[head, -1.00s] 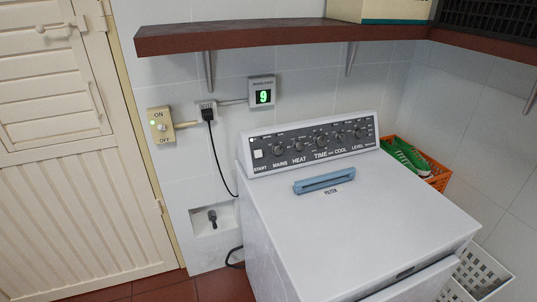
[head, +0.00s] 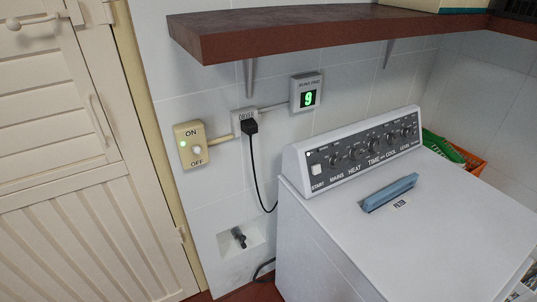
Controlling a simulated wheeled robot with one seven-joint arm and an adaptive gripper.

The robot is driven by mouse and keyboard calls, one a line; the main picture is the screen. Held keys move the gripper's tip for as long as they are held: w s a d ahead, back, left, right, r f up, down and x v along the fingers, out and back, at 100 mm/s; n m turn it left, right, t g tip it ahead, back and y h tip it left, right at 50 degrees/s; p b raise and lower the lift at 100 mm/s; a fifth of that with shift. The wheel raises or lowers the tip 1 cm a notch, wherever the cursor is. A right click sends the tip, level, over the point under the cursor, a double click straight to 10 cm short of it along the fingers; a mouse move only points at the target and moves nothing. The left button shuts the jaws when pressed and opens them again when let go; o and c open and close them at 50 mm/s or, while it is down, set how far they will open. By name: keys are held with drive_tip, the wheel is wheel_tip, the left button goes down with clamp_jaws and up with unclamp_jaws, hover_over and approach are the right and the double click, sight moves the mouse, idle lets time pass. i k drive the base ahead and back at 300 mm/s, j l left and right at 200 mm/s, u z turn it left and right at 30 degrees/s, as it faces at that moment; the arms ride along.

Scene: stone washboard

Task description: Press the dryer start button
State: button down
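The white dryer (head: 400,245) stands against the tiled wall at the right in the head view. Its dark control panel (head: 365,153) faces me along the back top edge. The start button (head: 316,169) is a small white square at the panel's left end, above the label START. Several knobs marked MAINS, HEAT, TIME and COOL sit to its right. A blue filter handle (head: 389,192) lies on the dryer's top. My gripper is not in view.
A brown shelf (head: 300,42) overhangs the panel. An orange basket (head: 470,162) stands behind the dryer. A door (head: 70,160) fills the left.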

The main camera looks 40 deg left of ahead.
sight(317, 169)
drive_tip(key=j, duration=0.5)
drive_tip(key=k+j, duration=0.15)
drive_tip(key=j, duration=0.8)
drive_tip(key=k, duration=0.05)
